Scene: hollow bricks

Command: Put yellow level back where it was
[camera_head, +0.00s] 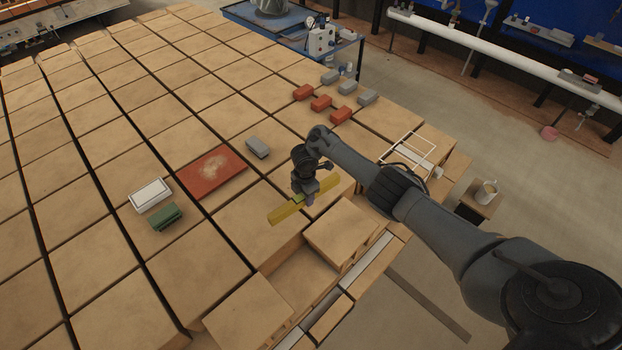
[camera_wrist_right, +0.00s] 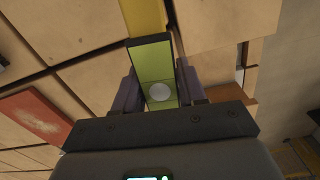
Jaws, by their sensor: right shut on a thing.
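The yellow level (camera_head: 286,213) is a long bar held in my right gripper (camera_head: 307,196), above the pale brick tops near the right side of the stack. In the right wrist view the level (camera_wrist_right: 145,18) runs up from between the fingers of my right gripper (camera_wrist_right: 158,92). A green-lit section with a round pale spot sits between the fingers. The right gripper is shut on the level. Whether the level touches the bricks below cannot be told. My left gripper is not in view.
A red-brown slab (camera_head: 212,171), a grey block (camera_head: 257,147), a white tray (camera_head: 150,195) and a green brush-like block (camera_head: 165,217) lie on the bricks. Red blocks (camera_head: 320,103) and grey blocks stand farther back. A raised brick (camera_head: 341,232) and a lower gap are near the level.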

